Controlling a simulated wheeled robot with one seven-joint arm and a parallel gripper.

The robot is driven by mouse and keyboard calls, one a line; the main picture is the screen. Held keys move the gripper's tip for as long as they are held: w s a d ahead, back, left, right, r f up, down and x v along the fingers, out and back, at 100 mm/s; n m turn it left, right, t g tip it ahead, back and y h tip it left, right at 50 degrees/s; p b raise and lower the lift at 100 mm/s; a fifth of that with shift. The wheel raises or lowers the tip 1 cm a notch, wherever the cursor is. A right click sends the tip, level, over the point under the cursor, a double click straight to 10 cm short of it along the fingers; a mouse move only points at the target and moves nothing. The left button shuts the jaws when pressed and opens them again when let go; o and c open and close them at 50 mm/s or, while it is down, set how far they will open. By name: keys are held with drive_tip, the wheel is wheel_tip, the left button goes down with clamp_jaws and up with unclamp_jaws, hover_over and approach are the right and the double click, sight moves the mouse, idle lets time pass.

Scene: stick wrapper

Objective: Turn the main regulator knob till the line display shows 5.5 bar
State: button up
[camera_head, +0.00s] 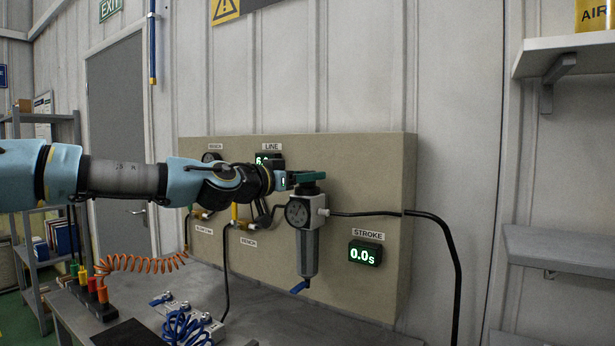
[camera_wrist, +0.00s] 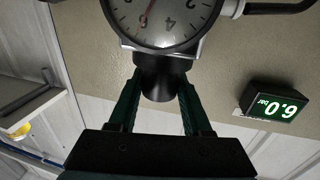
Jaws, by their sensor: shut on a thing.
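The main regulator shows in the head view as a round gauge (camera_head: 298,212) over a clear bowl (camera_head: 309,252). My gripper (camera_head: 306,180) is at its top, reaching in from the left. In the wrist view, which is upside down, the black knob (camera_wrist: 160,76) sits between the two green fingers of my gripper (camera_wrist: 160,88), which are shut on it. The gauge (camera_wrist: 162,20) beside the knob has a red needle. The line display (camera_wrist: 277,108) reads 6.0 bar in green digits. In the head view my arm partly hides this display (camera_head: 268,158).
A stroke display (camera_head: 363,254) reads 0.0 s on the beige panel (camera_head: 376,175). A black hose (camera_head: 440,228) runs right from the regulator. A bench (camera_head: 290,312) below holds an orange coil (camera_head: 140,262) and blue tubing (camera_head: 187,326). Shelves (camera_head: 560,248) are at the right.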

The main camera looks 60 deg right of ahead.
clamp_jaws()
drive_tip(key=shift+f+n+t+b, duration=0.1)
drive_tip(key=shift+n+t+b, duration=0.3)
drive_tip(key=shift+t+b, duration=0.2)
drive_tip(key=shift+s+t+b, duration=0.1)
drive_tip(key=shift+t+b, duration=0.2)
drive_tip(key=shift+s+n+t+h+b, duration=0.1)
drive_tip(key=shift+n+t+h+b, duration=0.2)
drive_tip(key=shift+n+t+b, duration=1.25)
drive_tip(key=shift+r+n+t+p, duration=0.15)
drive_tip(key=shift+n+t+p, duration=0.3)
drive_tip(key=shift+t, duration=0.5)
drive_tip(key=shift+r+n+t+p, duration=0.1)
drive_tip(key=shift+n+t+p, duration=0.25)
drive_tip(key=shift+t, duration=0.55)
drive_tip(key=shift+w+n+t+y, duration=0.2)
drive_tip(key=shift+n+t+y, duration=0.25)
drive_tip(key=shift+t, duration=0.15)
drive_tip(key=shift+f+t, duration=0.15)
drive_tip(key=shift+t, duration=0.15)
